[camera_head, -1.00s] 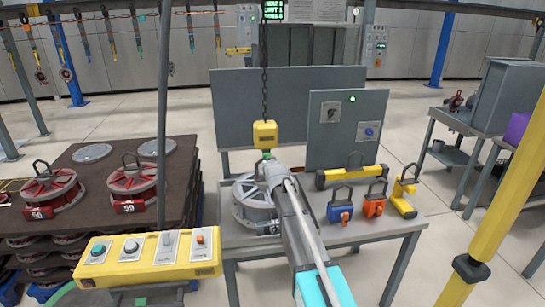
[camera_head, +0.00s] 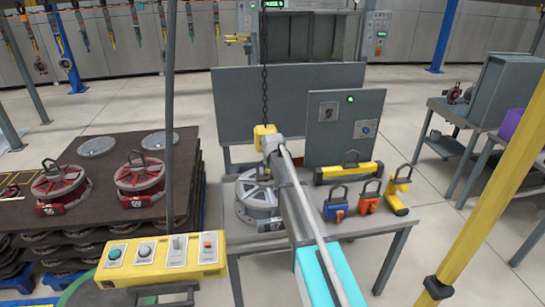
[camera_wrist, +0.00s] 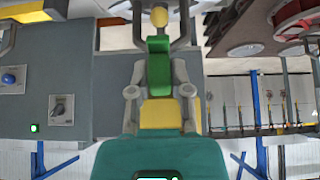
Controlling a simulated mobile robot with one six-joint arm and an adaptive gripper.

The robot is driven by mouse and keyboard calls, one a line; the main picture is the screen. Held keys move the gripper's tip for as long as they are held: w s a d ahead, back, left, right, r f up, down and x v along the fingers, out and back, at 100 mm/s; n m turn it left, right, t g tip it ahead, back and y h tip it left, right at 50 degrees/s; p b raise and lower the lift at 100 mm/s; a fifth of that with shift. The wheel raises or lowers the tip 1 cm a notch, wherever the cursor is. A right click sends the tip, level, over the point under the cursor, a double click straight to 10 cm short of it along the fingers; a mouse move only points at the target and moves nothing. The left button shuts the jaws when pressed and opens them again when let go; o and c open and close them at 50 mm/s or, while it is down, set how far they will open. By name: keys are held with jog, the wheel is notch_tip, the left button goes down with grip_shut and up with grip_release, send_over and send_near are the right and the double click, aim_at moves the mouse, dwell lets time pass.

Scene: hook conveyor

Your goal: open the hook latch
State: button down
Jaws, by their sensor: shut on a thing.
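The yellow hook block (camera_head: 261,132) hangs on a chain above the table, its lower part hidden behind my gripper (camera_head: 272,143). The wrist view is upside down. In it the green hook latch (camera_wrist: 159,72) lies between the two grey fingers of my gripper (camera_wrist: 159,82), which are shut on it. A yellow part (camera_wrist: 160,116) shows beyond the latch's lower end, and a small yellow tip (camera_wrist: 159,16) near its upper end. A grey loop curves around that tip; I cannot tell whether it is hook or handle.
A grey drum (camera_head: 252,205) stands on the table below the block. A control panel (camera_head: 345,125) stands behind. A yellow button box (camera_head: 162,257) is front left.

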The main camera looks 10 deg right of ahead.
jog(key=g+p, duration=0.1)
jog(key=w+r+g+p, duration=0.1)
jog(key=g+p, duration=0.1)
jog(key=shift+r, duration=0.2)
jog(key=shift+r+g+p, duration=0.15)
jog(key=shift+g+p, duration=0.4)
jog(key=shift+g, duration=0.45)
jog(key=c, duration=0.6)
grip_release()
jog(key=shift+o, duration=0.2)
jog(key=s+f+b, duration=0.3)
jog(key=s, duration=1.1)
jog(key=s+d+f+g+b, duration=0.1)
jog(key=s+f+b, duration=0.2)
jog(key=s, duration=1.2)
jog(key=s+f+g+b, duration=0.1)
jog(key=s+f+b, duration=0.2)
jog(key=s, duration=1.2)
jog(key=shift+d+f, duration=0.15)
jog(key=shift+d, duration=0.15)
